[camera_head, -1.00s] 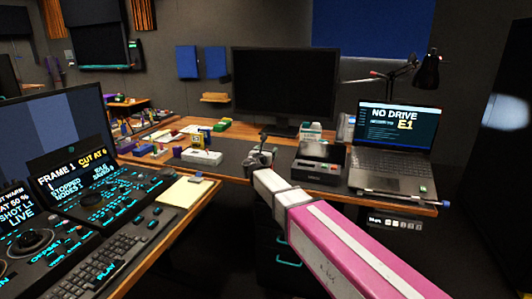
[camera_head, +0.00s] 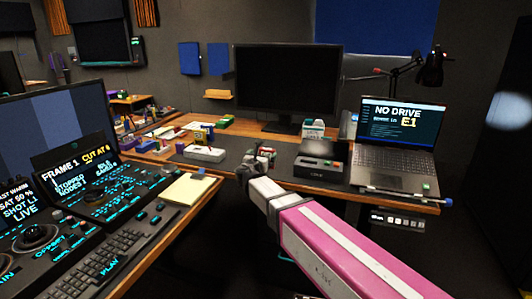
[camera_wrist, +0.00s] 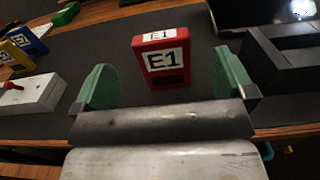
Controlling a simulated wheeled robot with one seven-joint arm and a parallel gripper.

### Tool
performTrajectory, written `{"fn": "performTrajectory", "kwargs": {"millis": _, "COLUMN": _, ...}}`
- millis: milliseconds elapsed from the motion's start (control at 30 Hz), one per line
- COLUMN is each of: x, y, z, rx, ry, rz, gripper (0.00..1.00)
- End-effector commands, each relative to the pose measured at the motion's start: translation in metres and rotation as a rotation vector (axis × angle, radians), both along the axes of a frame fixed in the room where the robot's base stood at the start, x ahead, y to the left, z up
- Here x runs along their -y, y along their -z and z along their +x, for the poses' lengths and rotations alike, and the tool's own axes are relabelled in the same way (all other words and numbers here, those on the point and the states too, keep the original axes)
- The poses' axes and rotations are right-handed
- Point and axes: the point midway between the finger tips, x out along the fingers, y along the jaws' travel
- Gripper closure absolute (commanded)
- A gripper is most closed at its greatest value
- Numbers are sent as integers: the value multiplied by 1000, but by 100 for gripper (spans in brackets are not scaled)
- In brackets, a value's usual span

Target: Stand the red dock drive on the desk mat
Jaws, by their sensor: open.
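The red dock drive (camera_wrist: 164,62), labelled E1, shows in the wrist view on the dark desk mat (camera_wrist: 210,25). It looks upright, between and just beyond the two green fingertips of my gripper (camera_wrist: 166,90). The gripper is open, with a visible gap on each side of the drive. In the head view my gripper (camera_head: 255,165) is over the near edge of the mat (camera_head: 232,148), and the drive is hard to make out there.
A dark dock box (camera_head: 318,162) stands right of my gripper, with a laptop (camera_head: 395,140) reading "NO DRIVE E1" beyond it. A pale switch box (camera_head: 204,153) and several coloured drives lie left. A monitor (camera_head: 286,85) stands behind.

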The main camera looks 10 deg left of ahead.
Motion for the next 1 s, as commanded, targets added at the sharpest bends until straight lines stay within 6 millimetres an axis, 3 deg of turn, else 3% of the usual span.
{"fn": "performTrajectory", "kwargs": {"millis": 100, "x": -1, "y": 0, "z": -20, "rx": 0, "ry": -1, "rz": 0, "gripper": 0}}
{"fn": "performTrajectory", "kwargs": {"millis": 300, "x": -2, "y": 0, "z": -32, "rx": 0, "ry": 0, "rz": 0, "gripper": 0}}
{"fn": "performTrajectory", "kwargs": {"millis": 1000, "x": -3, "y": 0, "z": -33, "rx": 0, "ry": 0, "rz": 0, "gripper": 0}}
